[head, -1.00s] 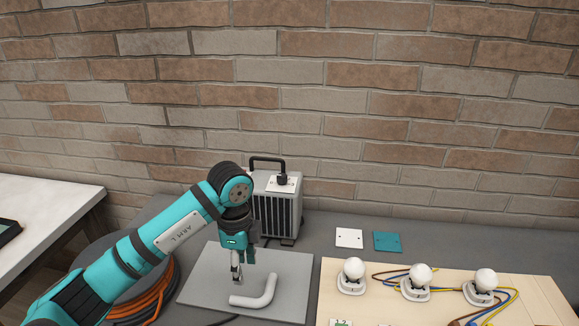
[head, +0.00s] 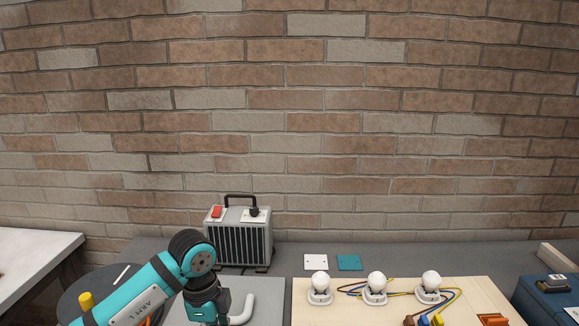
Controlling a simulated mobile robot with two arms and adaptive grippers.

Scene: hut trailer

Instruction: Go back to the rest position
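My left arm comes in from the lower left of the head view, teal and black. Its wrist is bent down over the grey plate (head: 262,290), in front of the heater-like box. The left gripper's fingers are cut off by the bottom edge. A white bent pipe (head: 243,311) lies on the plate just right of my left wrist, partly hidden by it. My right arm and gripper are not in view.
A grey ribbed box with a handle (head: 240,245) stands behind my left wrist. Right of it lie a white plate (head: 316,262), a teal plate (head: 349,263) and a wooden board (head: 334,313) with bulbs and wires. A blue case (head: 548,302) stands far right. A brick wall closes the back.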

